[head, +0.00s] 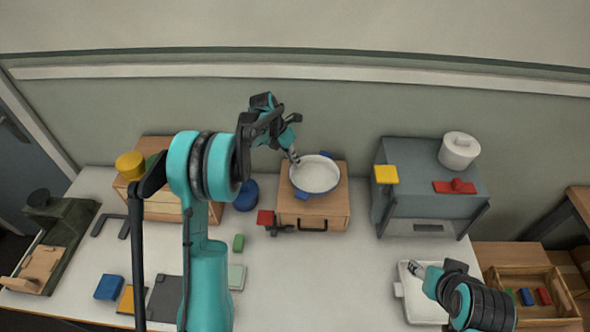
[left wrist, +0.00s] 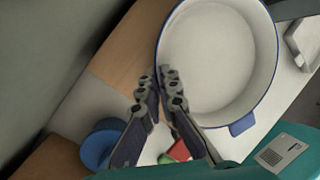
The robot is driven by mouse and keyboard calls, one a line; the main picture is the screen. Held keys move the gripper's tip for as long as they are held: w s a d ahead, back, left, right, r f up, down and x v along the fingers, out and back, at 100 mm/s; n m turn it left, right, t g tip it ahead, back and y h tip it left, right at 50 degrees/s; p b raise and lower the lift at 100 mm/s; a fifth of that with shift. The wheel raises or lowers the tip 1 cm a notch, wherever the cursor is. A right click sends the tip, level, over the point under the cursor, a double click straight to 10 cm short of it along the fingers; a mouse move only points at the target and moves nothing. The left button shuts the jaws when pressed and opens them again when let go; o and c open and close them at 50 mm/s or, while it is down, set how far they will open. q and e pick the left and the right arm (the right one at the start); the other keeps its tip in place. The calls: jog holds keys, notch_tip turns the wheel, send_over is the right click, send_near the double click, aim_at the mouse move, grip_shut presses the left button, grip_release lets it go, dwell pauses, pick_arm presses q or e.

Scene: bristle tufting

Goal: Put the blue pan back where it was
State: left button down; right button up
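The blue pan (head: 315,175), white inside with a blue rim and blue handles, sits upright over the small wooden drawer box (head: 313,208) in the head view. It fills the upper middle of the left wrist view (left wrist: 218,60). My left gripper (head: 294,157) is at the pan's upper left edge. In the left wrist view its fingertips (left wrist: 160,80) are close together and overlap the rim. I cannot tell whether they pinch it. My right gripper (head: 416,268) is over the white tray (head: 422,308), far from the pan; its finger gap is too small to judge.
A grey oven-like box (head: 425,195) stands to the right, with a white lidded pot (head: 459,150) on top. A blue round object (head: 246,195) and a red block (head: 265,218) are left of the drawer box. The table's front middle is clear.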

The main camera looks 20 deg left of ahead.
aim_at(295, 169)
pick_arm(q)
notch_tip(295, 169, down, 4)
jog(key=shift+r+b, duration=0.1)
jog(key=shift+b, duration=0.4)
jog(key=shift+r, duration=0.1)
jog(key=c, duration=1.7)
grip_release()
